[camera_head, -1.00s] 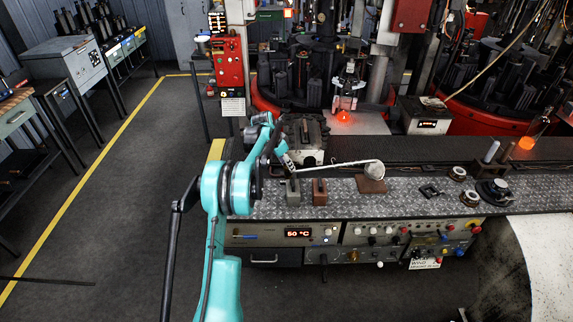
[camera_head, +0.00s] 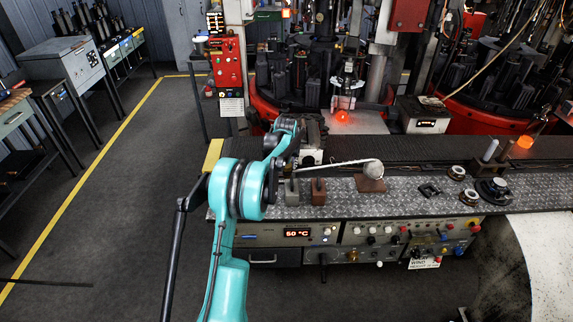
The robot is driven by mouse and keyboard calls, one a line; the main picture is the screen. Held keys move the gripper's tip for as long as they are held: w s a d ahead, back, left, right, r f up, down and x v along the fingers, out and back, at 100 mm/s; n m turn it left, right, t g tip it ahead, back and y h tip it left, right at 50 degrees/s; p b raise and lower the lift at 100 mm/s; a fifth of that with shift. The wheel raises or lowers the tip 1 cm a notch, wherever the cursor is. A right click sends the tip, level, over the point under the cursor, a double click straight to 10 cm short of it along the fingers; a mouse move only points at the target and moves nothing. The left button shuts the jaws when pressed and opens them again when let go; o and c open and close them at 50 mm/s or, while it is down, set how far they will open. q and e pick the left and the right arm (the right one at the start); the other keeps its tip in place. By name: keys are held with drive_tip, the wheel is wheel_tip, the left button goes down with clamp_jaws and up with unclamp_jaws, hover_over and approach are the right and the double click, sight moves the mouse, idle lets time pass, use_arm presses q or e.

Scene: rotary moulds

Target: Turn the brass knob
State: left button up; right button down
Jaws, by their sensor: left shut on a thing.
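My left gripper (camera_head: 290,162) is at the back edge of the metal bench, above a small grey block. It is shut on the thin handle of a ladle (camera_head: 373,169), though the arm partly hides the fingers. The handle runs right from the gripper, and the round bowl is over a brown block. A small brass-coloured knob (camera_head: 352,256) is low on the bench's front panel, well below and right of the gripper. Nothing touches it. My right gripper is not in view.
The grey block (camera_head: 292,191) and a brown block (camera_head: 318,191) stand on the bench. Other knobs, buttons and a 50 °C display (camera_head: 297,234) share the panel. Glowing orange glass (camera_head: 525,141) is at the right. Floor at the left is open.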

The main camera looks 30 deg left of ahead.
use_arm(q)
drive_tip(key=shift+d+n+y, duration=0.1)
drive_tip(key=shift+n+y, duration=0.3)
drive_tip(key=shift+n, duration=0.5)
drive_tip(key=o, duration=1.2)
drive_tip(key=shift+c, duration=0.2)
drive_tip(key=shift+r, duration=0.1)
drive_tip(key=v, duration=1.1)
drive_tip(key=shift+r, duration=0.45)
drive_tip(key=shift+d, duration=0.1)
